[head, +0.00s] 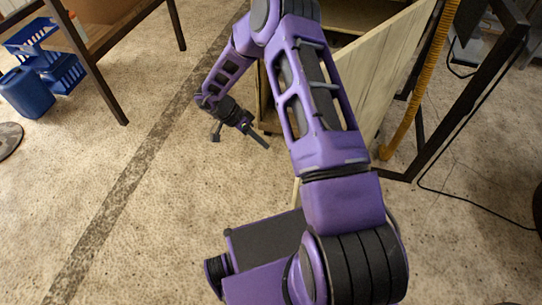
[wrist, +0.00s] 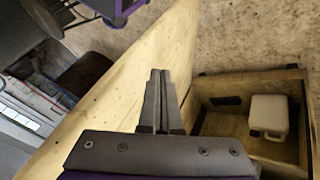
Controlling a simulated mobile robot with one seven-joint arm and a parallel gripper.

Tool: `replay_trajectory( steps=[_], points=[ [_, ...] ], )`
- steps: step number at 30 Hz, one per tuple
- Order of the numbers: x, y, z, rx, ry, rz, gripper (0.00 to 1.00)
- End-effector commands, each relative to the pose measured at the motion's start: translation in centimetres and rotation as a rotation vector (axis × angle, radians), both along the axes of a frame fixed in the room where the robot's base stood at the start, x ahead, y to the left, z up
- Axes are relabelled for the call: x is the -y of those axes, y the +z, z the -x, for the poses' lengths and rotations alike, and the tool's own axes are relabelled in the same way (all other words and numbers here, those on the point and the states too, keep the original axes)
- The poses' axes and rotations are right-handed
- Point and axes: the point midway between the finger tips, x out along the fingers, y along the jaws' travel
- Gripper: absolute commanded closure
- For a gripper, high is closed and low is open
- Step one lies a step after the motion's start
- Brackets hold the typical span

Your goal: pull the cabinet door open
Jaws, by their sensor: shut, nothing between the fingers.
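The cabinet door (head: 392,75) is a pale wooden panel standing open at a wide angle, on the right behind my arm in the head view. In the wrist view the door (wrist: 115,85) runs diagonally behind my gripper. The open cabinet (wrist: 245,82) shows at right there, with its inside in view. My gripper (head: 258,138) is low over the floor near the cabinet's front left. In the wrist view my gripper (wrist: 160,74) is shut and empty, its fingertips overlapping the door in the picture. I cannot tell if they touch it. No handle is visible.
A white jug (wrist: 268,116) stands inside the cabinet. A dark metal frame (head: 470,95) and a yellow hose (head: 412,95) stand right of the door.

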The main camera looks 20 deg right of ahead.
Motion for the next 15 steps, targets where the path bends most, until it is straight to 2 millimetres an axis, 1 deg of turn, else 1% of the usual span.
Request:
replay_trajectory(
  steps=[5, 15],
  points=[
    [1.4, -2.1, 0.7, -0.002, -0.002, 0.002, 1.00],
    [5.3, -7.9, 2.6, 0.000, 0.000, 0.002, 1.00]
  ],
)
